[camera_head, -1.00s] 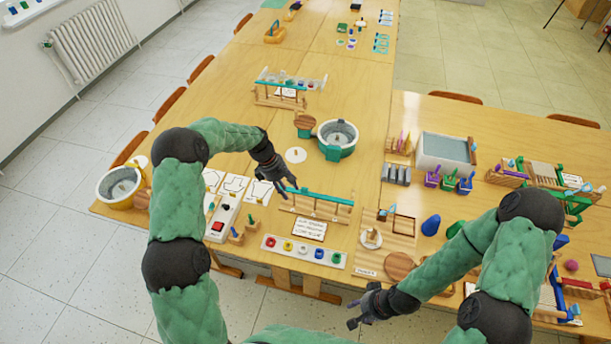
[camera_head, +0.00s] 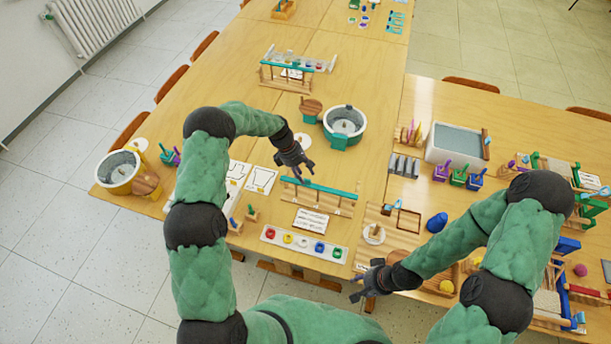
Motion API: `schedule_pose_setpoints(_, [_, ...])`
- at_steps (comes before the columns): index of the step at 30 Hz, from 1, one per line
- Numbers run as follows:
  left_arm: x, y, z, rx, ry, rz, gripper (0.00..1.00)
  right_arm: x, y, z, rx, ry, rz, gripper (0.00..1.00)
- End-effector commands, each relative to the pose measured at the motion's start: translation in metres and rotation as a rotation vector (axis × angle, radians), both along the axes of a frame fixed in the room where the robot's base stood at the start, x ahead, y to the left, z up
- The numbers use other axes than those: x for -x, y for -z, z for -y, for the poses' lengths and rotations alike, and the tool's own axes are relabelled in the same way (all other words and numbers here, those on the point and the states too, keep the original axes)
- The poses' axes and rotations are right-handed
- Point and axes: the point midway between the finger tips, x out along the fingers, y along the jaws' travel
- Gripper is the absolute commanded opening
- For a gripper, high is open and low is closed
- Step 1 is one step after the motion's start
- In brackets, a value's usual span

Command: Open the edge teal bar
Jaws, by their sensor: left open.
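A teal bar (camera_head: 330,190) lies along the top of a low wooden rack (camera_head: 318,203) in the middle of the near table. My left gripper (camera_head: 305,172) is open and points down just behind the left part of this bar. Its fingers appear empty; whether they touch the bar cannot be told. A second teal bar (camera_head: 287,66) tops a similar rack farther back. My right gripper (camera_head: 357,288) hangs low near the table's front edge, away from both bars; its finger state is unclear.
A white card (camera_head: 311,220) and a tray of coloured rings (camera_head: 304,244) lie in front of the near rack. A grey-teal round pot (camera_head: 343,124) stands behind it. A yellow pot (camera_head: 118,174) is at the left edge. The right table is crowded.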

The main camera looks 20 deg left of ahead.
Motion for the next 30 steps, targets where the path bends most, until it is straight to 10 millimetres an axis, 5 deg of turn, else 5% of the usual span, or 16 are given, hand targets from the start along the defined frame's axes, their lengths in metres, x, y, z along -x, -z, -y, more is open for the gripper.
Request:
schedule_pose_setpoints(6, [0.0, 0.018, 0.007, 0.0, 0.0, 0.001, 0.44, 0.0, 0.0, 0.0, 0.0, 0.0, 0.0, 0.4])
schedule_pose_setpoints(16, [0.0, 0.021, 0.009, 0.0, 0.0, 0.001, 0.44, 0.0, 0.0, 0.0, 0.0, 0.0, 0.0, 0.4])
schedule_pose_setpoints(17, [0.0, 0.021, 0.009, 0.0, 0.0, 0.001, 0.41, 0.0, 0.0, 0.0, 0.0, 0.0, 0.0, 0.4])
schedule_pose_setpoints(21, [0.0, 0.021, 0.009, 0.0, 0.0, 0.001, 0.01, 0.0, 0.0, 0.0, 0.0, 0.0, 0.0, 0.4])
schedule_pose_setpoints(30, [-0.005, 0.023, 0.009, 0.0, 0.0, 0.003, 0.0, 0.0, 0.005, 0.0, 0.0, 0.0, 0.0, 0.4])
